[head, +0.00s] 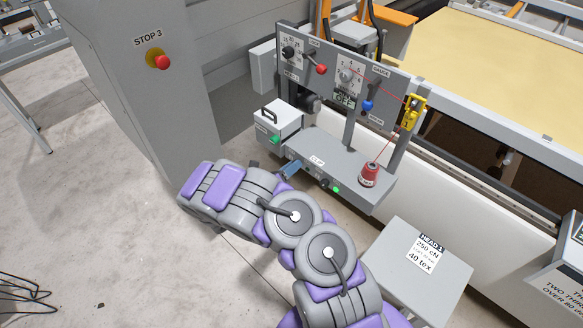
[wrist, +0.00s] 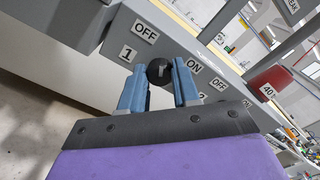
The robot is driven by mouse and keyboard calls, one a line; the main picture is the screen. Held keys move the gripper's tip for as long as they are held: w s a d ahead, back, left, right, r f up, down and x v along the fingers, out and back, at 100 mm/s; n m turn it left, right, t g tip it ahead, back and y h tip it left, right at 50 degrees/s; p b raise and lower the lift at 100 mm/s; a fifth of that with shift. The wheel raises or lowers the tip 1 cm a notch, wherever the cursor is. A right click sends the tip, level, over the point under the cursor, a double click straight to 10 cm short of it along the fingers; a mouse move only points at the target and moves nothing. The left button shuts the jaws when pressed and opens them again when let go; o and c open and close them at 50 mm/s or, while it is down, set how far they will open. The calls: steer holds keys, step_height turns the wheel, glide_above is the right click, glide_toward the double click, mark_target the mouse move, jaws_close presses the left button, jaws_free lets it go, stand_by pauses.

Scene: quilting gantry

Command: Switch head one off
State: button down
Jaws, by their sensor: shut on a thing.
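In the wrist view, a round black switch knob (wrist: 159,71) sits on the grey panel between an OFF label (wrist: 145,32) on its left and an ON label (wrist: 194,65) on its right. A label 1 (wrist: 128,54) is beside it. My gripper (wrist: 160,84) has its two blue fingers on either side of this knob and is shut on it. I cannot tell clearly which way the knob points. In the head view, my gripper (head: 291,169) is at the front left of the grey shelf (head: 345,160), and its fingers hide the knob there.
A red thread cone (head: 369,175) stands on the shelf. A panel (head: 340,75) with dials rises behind. A red STOP 3 button (head: 160,61) is on the grey cabinet. A HEAD 1 card (head: 427,252) lies on a side table.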

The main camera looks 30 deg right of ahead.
steer(key=shift+w+a+r, duration=0.1)
steer(key=shift+w, duration=0.1)
steer(key=c, duration=0.8)
jaws_free()
steer(key=shift+s+a, duration=0.1)
steer(key=v, duration=1.7)
steer(key=shift+a+p, duration=0.15)
steer(key=shift+p, duration=0.15)
